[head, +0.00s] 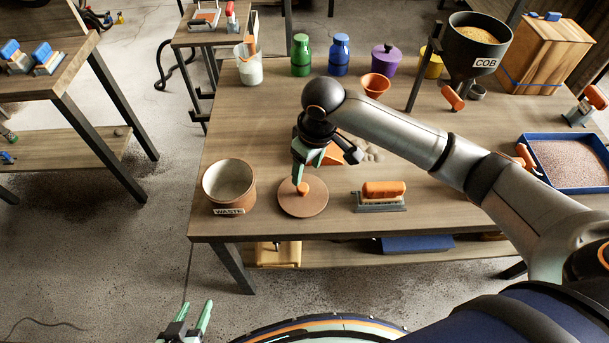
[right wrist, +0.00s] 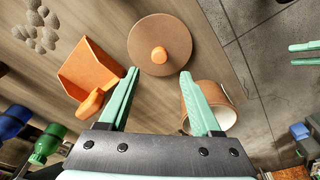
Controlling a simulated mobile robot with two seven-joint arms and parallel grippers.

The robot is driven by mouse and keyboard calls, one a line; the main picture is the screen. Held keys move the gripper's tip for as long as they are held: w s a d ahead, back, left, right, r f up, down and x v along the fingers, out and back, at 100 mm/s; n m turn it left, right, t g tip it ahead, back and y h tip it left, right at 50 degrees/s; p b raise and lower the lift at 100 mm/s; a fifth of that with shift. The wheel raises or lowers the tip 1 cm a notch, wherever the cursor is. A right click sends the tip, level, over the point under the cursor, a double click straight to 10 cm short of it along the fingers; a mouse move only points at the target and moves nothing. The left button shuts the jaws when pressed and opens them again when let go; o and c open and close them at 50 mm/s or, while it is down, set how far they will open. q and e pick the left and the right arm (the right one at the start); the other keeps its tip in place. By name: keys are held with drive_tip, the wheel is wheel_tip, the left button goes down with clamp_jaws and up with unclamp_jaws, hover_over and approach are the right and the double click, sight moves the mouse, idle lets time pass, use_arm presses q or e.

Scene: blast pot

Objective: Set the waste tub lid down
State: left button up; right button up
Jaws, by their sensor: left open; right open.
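The waste tub lid (head: 317,204) is a flat brown disc with an orange knob. It lies flat on the table, just right of the open waste tub (head: 229,186) with its "WASTE" label. The lid also shows in the right wrist view (right wrist: 160,45), beyond the fingertips. My right gripper (head: 304,176) is above the lid with its fingers apart; in the right wrist view its jaws (right wrist: 158,78) are empty and the knob is clear of them. My left gripper (head: 193,318) is open and empty, low at the bottom left, off the table.
An orange scoop (right wrist: 92,72) and grey pebbles (right wrist: 37,30) lie near the lid. A brush with an orange handle (head: 383,190) is right of it. Bottles, a funnel and the COB hopper (head: 475,45) stand behind; a blue tray (head: 570,162) is at right.

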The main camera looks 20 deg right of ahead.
drive_tip(key=shift+s+d+r, duration=0.1)
drive_tip(key=shift+r, duration=0.65)
drive_tip(key=shift+s+d+r, duration=0.1)
drive_tip(key=shift+r, duration=0.6)
drive_tip(key=shift+a, duration=0.1)
